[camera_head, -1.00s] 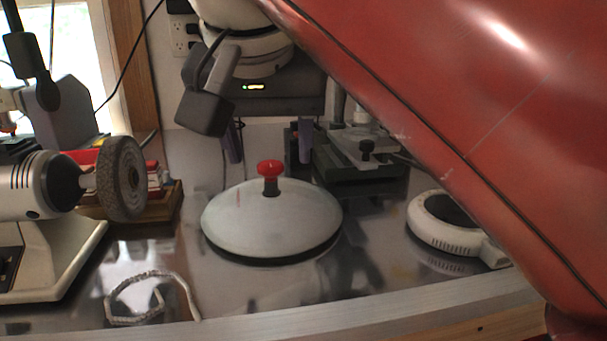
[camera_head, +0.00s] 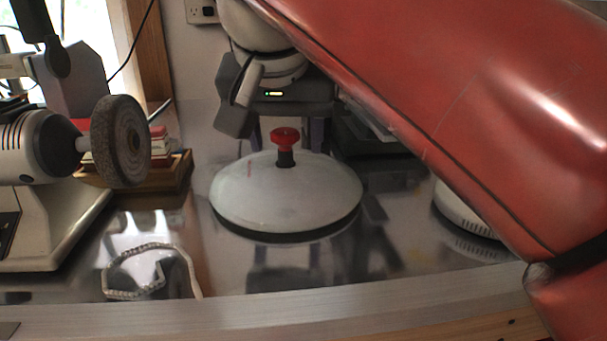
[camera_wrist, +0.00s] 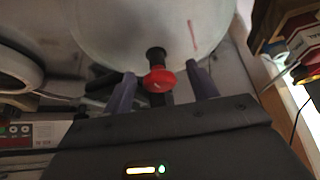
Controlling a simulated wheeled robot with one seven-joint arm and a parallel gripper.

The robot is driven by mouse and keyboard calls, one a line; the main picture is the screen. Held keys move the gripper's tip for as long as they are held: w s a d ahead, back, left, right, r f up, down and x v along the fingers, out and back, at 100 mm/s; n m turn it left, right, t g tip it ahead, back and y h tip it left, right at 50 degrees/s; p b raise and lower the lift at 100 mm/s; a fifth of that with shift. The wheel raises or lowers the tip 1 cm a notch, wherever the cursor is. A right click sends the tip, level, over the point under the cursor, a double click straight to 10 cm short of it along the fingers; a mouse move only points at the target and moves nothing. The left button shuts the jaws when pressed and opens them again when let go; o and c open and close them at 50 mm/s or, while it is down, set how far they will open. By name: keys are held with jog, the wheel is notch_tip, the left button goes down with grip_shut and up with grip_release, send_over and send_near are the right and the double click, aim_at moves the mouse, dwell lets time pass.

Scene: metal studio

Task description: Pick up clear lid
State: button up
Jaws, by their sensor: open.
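The clear lid (camera_head: 240,197) is a round, pale, domed disc with a dark rim and a red knob (camera_head: 285,138) on a black stem. It rests on the shiny metal bench in the head view. In the wrist view the lid (camera_wrist: 120,28) fills the top, and its red knob (camera_wrist: 159,79) shows between the fingers. My gripper (camera_wrist: 161,82) is open, with one purple finger on each side of the knob. In the head view my gripper (camera_head: 285,130) is just behind the lid, its fingers partly hidden by the lid and knob. I cannot tell whether they touch the knob.
A bench grinder with a grey wheel (camera_head: 121,141) stands at the left, by a wooden tray (camera_head: 175,178). A chain-like loop (camera_head: 150,272) lies on the front left bench. A white ring-shaped device (camera_head: 462,213) is at the right, partly behind my red arm.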

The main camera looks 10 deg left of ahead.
grip_shut()
jog(key=shift+r, duration=0.1)
dwell(0.3)
notch_tip(320, 180, up, 10)
jog(key=shift+f+p, duration=0.1)
jog(key=shift+p, duration=0.95)
